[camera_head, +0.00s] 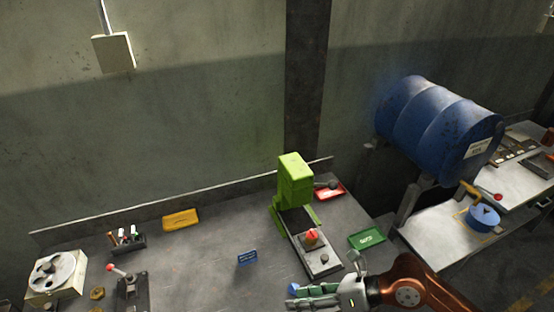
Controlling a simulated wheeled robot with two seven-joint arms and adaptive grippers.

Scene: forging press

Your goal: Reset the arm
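My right gripper (300,296) reaches in from the lower right on an orange-red arm, low over the front of the grey table. Its grey fingers point left. A small blue piece (293,288) shows at the fingertips; I cannot tell whether it is held or lies behind them. The finger gap is too small and cut off to read. The green press (294,182) stands upright behind the gripper. Its rail base (320,258) runs toward the gripper and bears a red-topped part (312,237). My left gripper is out of view.
On the grey table (200,265) are a yellow tray (180,220), red tray (329,192), green tray (367,239), blue sign (247,257), red-knobbed lever device (131,285) and disc box (57,277). The table's middle-left is clear.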

